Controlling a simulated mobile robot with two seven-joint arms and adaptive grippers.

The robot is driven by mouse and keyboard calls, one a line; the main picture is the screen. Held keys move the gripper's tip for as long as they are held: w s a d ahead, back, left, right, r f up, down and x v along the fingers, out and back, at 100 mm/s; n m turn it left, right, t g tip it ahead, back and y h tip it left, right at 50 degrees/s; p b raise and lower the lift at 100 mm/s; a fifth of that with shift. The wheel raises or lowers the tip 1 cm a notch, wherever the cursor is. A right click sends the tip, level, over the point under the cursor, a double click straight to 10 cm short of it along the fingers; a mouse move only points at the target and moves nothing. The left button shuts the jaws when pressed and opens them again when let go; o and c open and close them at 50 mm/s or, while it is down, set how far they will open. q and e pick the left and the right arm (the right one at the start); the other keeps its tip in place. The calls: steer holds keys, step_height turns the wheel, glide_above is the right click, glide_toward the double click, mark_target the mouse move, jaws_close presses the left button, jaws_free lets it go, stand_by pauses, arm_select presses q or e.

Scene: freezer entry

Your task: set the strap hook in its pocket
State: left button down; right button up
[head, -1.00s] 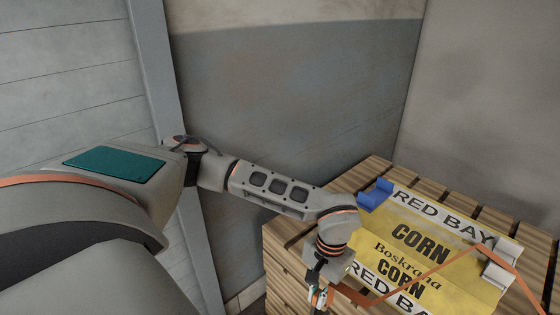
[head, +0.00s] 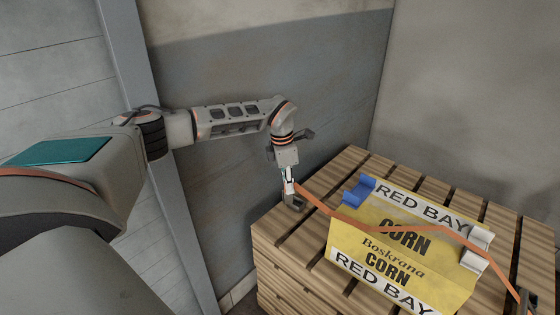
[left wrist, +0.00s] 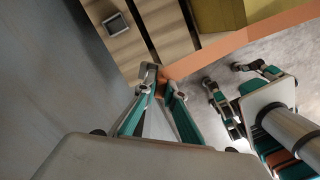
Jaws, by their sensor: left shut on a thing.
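My left gripper (head: 289,188) is shut on the hook end of the orange strap (head: 400,227), above the left part of the crate top. The left wrist view shows the small hook (left wrist: 159,87) between the fingertips, largely hidden by them. A dark grey square pocket (head: 296,203) sits on the slats just below the fingertips in the head view. In the left wrist view the pocket (left wrist: 115,25) lies apart from the fingertips, up and left. My right gripper (left wrist: 224,77) shows in the left wrist view with its fingers apart and empty.
A yellow corn box (head: 400,255) stands on the slatted wooden crate (head: 283,240). A blue corner piece (head: 358,190) and a white one (head: 477,250) sit on its edges. The strap crosses the box.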

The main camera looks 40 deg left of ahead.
arm_select(q)
steer(key=w+a+r+n+p, duration=0.1)
steer(key=w+a+r+n, duration=0.2)
steer(key=a+n, duration=0.2)
steer(key=shift+a+r+n+y, duration=0.15)
steer(key=shift+a+n+y, duration=0.2)
steer(key=shift+n, duration=0.85)
steer(key=shift+d, duration=0.1)
